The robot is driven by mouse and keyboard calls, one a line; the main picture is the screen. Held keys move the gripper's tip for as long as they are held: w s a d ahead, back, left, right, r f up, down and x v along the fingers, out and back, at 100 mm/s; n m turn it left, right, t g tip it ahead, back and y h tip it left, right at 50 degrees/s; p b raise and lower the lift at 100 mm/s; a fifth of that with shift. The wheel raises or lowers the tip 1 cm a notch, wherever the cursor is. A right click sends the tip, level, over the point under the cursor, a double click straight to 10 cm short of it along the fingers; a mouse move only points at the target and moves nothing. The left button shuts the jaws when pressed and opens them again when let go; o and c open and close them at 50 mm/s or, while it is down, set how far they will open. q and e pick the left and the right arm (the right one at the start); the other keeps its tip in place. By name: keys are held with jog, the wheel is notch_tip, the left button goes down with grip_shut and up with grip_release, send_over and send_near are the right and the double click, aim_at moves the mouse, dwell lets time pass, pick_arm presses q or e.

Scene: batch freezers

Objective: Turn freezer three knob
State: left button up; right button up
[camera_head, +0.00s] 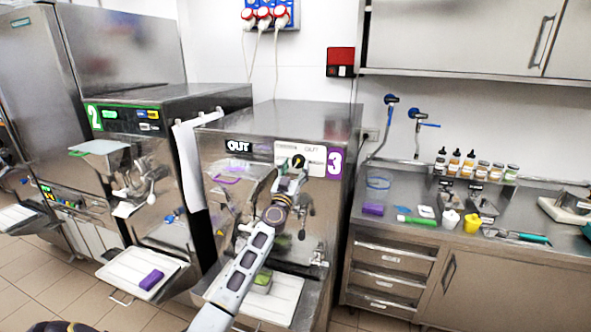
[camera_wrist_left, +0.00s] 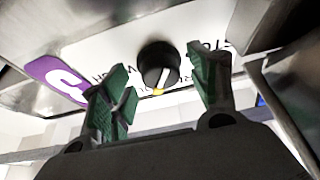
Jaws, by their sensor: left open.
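Freezer three (camera_head: 300,120) is a steel machine with a purple "3" label (camera_head: 335,162). Its round black knob (camera_head: 298,161) sits on a white panel, just above the end of my left arm. In the left wrist view the knob (camera_wrist_left: 159,64) is black with a white pointer line, and a yellow mark lies at its edge. My left gripper (camera_wrist_left: 163,88) is open, with green-padded fingers on either side of the knob in the picture. No contact with the knob shows. In the head view the fingers (camera_head: 297,172) are small and hard to make out. My right gripper is not in view.
Freezer two (camera_head: 150,110) stands to the left. A white tray (camera_head: 285,297) with a green sponge (camera_head: 263,281) is below freezer three. A steel counter (camera_head: 450,225) with bottles, a blue-rimmed container and tools is at the right. A red box (camera_head: 340,60) hangs on the wall.

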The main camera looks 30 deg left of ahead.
pick_arm(q)
jog(key=shift+w, duration=0.1)
jog(key=shift+c, duration=0.4)
jog(key=c, duration=0.9)
jog(key=shift+c, duration=0.3)
